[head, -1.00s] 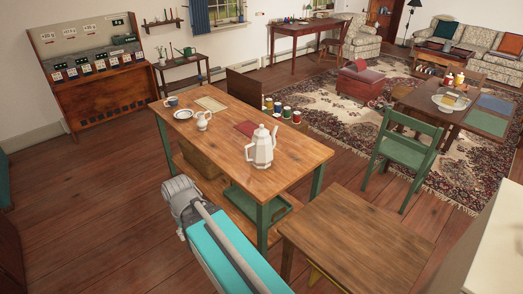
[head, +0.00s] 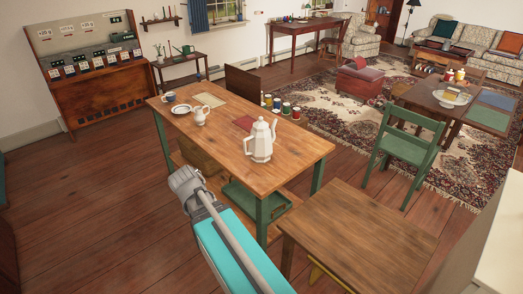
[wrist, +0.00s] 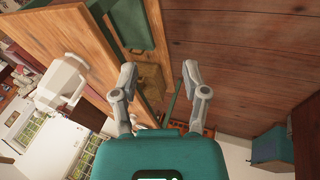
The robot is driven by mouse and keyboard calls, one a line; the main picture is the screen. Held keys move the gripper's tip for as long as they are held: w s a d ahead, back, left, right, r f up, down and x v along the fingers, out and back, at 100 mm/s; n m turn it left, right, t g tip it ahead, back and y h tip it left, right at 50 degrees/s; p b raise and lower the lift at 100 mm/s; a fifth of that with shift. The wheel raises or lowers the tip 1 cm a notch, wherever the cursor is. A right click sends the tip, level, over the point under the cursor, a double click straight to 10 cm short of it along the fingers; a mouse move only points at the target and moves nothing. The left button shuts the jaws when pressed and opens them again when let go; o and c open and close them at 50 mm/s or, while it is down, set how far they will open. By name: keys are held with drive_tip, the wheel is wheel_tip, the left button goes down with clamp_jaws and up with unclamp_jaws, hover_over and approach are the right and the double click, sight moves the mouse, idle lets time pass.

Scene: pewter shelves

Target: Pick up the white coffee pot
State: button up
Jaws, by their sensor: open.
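The white coffee pot (head: 260,142) stands upright on the wooden table with green legs (head: 220,150), near its right end. In the wrist view the pot (wrist: 62,82) shows at the left, tilted by the camera's angle. My gripper (wrist: 157,72) is open and empty in the wrist view, with its two fingers apart. The pot lies outside them, to the left. In the head view my arm ends in front of the table's near edge, lower left of the pot; the fingers are hard to make out there.
A lower wooden table (head: 355,230) stands at the front right. A green chair (head: 405,150) is behind it. The floor left of the table is clear.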

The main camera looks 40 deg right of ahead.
sight(261, 141)
drive_tip(key=w+d+n+t+h+b, duration=0.3)
drive_tip(key=w+d+b, duration=0.4)
drive_tip(key=d, duration=0.4)
drive_tip(key=w+d+n+t+h+b, duration=0.4)
drive_tip(key=w+d+h+b, duration=0.3)
drive_tip(key=d, duration=0.5)
drive_tip(key=shift+w+d+f+n+t+h+b, duration=0.15)
drive_tip(key=shift+w+f+n+t+h+b, duration=0.15)
drive_tip(key=shift+w+t+b, duration=0.65)
drive_tip(key=shift+s, duration=0.2)
drive_tip(key=x, duration=0.8)
drive_tip(key=shift+s+f, duration=0.1)
drive_tip(key=shift+d, duration=0.3)
drive_tip(key=x, duration=0.5)
drive_tip(key=shift+d, duration=0.25)
